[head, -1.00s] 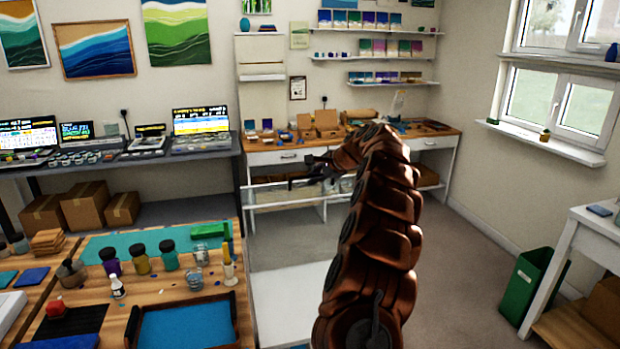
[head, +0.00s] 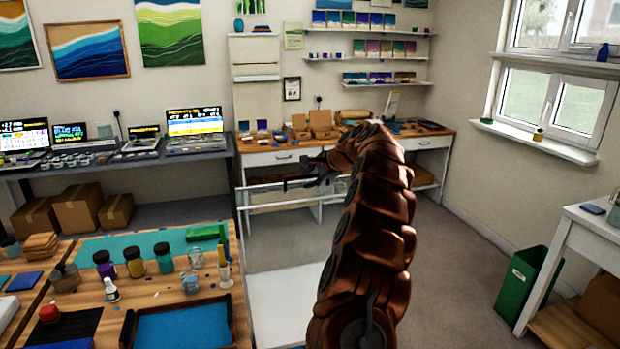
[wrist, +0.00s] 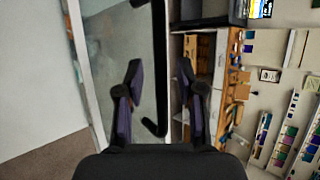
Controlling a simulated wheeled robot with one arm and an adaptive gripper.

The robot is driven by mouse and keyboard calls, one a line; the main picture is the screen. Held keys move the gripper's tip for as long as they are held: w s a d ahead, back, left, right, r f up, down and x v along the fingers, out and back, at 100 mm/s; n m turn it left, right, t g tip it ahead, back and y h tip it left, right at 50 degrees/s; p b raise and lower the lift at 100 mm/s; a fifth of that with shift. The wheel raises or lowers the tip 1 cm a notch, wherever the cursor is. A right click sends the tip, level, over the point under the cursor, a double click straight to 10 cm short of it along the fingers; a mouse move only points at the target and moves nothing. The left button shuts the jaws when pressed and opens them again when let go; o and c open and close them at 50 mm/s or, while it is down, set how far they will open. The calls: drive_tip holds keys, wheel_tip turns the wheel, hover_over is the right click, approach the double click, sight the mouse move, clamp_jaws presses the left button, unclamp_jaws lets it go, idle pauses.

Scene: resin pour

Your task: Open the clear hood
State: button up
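The clear hood (head: 262,187) is a see-through panel with pale edges, in front of the back bench in the head view. Its glass (wrist: 110,45) fills the left middle of the wrist view, with a pale frame along one side. A long black bar handle (wrist: 160,70) with a bent end runs along it. My gripper (wrist: 161,75) is open, its dark fingers apart on either side of the handle; I cannot tell whether either touches it. In the head view, my gripper (head: 312,172) is small and dark at the hood's upper edge, and my arm hides the hood's right part.
A wooden table (head: 175,292) with bottles, jars and a blue tray (head: 186,322) stands at the lower left. The back bench (head: 275,158) holds boxes and samples. A green bin (head: 522,287) stands at right. Grey floor (head: 455,265) is clear between them.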

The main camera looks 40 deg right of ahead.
drive_tip(key=v, duration=1.2)
idle(0.4)
drive_tip(key=s+a+f+n+g+y, duration=0.2)
drive_tip(key=a+n, duration=0.7)
drive_tip(key=a, duration=2)
drive_tip(key=s+a+f+n+g+y, duration=0.1)
drive_tip(key=s+a+f+n+g, duration=0.3)
drive_tip(key=s+a, duration=0.7)
drive_tip(key=s+a+f+n+g+h, duration=0.1)
drive_tip(key=s+f+n+g, duration=0.1)
drive_tip(key=s, duration=0.7)
drive_tip(key=s+a+f+n+g+h, duration=0.1)
drive_tip(key=s+f+n+g, duration=0.1)
drive_tip(key=s+f, duration=0.3)
drive_tip(key=s+a+f+n+g+h, duration=0.1)
drive_tip(key=s+f+n+g+h, duration=0.1)
drive_tip(key=s, duration=1.1)
wheel_tip(320, 180, down, 3)
drive_tip(key=shift+a+r+n, duration=0.25)
drive_tip(key=shift+a+n, duration=0.05)
drive_tip(key=shift+n, duration=0.6)
